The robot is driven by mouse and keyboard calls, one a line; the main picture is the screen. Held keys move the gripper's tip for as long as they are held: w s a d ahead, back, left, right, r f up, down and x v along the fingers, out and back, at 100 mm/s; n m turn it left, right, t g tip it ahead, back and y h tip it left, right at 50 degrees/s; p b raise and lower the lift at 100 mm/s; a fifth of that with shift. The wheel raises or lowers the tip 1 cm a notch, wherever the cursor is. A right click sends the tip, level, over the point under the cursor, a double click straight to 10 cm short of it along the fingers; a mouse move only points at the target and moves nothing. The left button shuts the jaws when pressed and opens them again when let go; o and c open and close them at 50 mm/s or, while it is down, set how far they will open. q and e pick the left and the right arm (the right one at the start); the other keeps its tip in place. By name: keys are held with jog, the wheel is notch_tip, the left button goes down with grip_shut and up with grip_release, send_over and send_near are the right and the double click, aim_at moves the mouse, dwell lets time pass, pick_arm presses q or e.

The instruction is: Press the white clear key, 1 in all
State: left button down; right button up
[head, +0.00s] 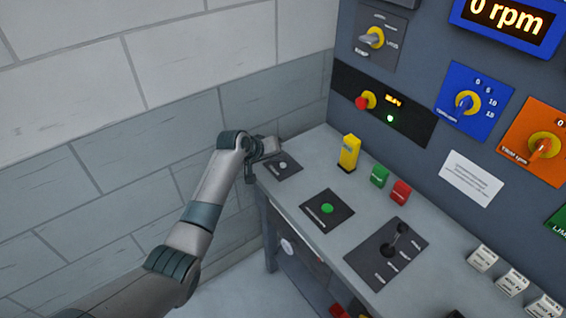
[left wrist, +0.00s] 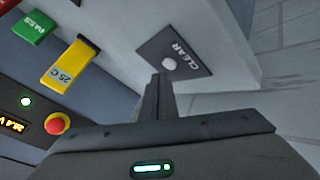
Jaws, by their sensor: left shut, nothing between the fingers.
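The white clear key (head: 283,166) is a small round button on a dark square plate at the far left corner of the grey bench. In the left wrist view the key (left wrist: 169,64) sits beside the word CLEAR on its plate (left wrist: 185,48). My left gripper (head: 272,147) is at that corner, just behind the plate in the head view. In the left wrist view its fingers (left wrist: 160,82) are together and empty, with the tips close to the key in the picture. I cannot tell how high they are above it. My right gripper is in neither view.
A yellow block (head: 349,153), a green block (head: 379,176) and a red block (head: 401,192) stand along the bench's back. A green button (head: 327,208) and a black lever (head: 399,236) are nearer. The control panel rises behind; a block wall is at left.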

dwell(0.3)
pick_arm(q)
notch_tip(320, 180, up, 5)
jog(key=p, duration=0.5)
dwell(1.0)
